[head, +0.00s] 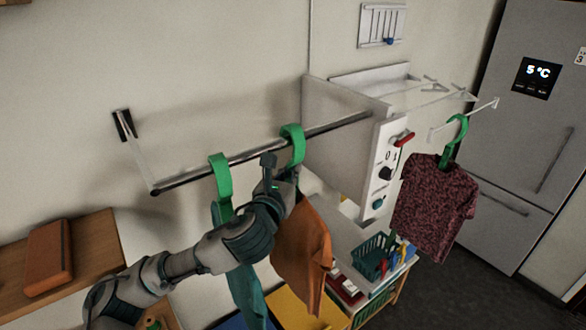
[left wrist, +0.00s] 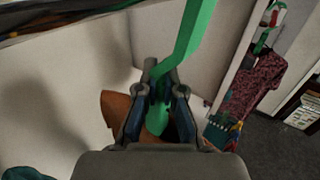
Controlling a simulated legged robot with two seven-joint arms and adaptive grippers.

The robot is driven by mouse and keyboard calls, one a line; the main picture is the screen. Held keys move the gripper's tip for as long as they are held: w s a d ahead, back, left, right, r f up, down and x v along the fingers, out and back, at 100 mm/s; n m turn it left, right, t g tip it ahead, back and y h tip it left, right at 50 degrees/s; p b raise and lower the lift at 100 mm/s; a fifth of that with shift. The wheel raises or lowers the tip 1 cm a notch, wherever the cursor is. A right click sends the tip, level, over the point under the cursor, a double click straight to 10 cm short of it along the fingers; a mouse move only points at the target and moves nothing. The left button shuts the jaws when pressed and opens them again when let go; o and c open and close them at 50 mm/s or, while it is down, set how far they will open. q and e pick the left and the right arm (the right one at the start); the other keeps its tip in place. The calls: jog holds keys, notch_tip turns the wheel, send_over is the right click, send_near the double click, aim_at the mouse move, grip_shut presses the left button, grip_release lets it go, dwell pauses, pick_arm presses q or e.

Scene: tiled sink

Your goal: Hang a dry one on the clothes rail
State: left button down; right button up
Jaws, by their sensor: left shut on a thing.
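The dark clothes rail (head: 200,173) runs along the wall at the upper middle of the head view. My left gripper (head: 277,184) is shut on a green hanger (head: 292,134) that carries an orange-brown garment (head: 302,245). This hanger's hook is at the rail and looks to loop over it; whether the rail bears its weight I cannot tell. The left wrist view shows the fingers (left wrist: 160,98) closed around the green hanger neck (left wrist: 186,45). A second green hanger (head: 220,176) with a teal garment (head: 247,290) hangs further left, partly hidden by my arm.
A maroon speckled shirt (head: 433,205) hangs on a green hanger from a thin white rail (head: 465,118) at right. A wooden shelf (head: 85,265) is at lower left, a grey fridge (head: 530,110) at far right.

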pick_arm(q)
jog(key=shift+f, duration=0.3)
jog(key=shift+d, duration=0.1)
jog(key=c, duration=1.2)
grip_release()
jog(key=shift+c, duration=0.2)
jog(key=shift+s, duration=0.1)
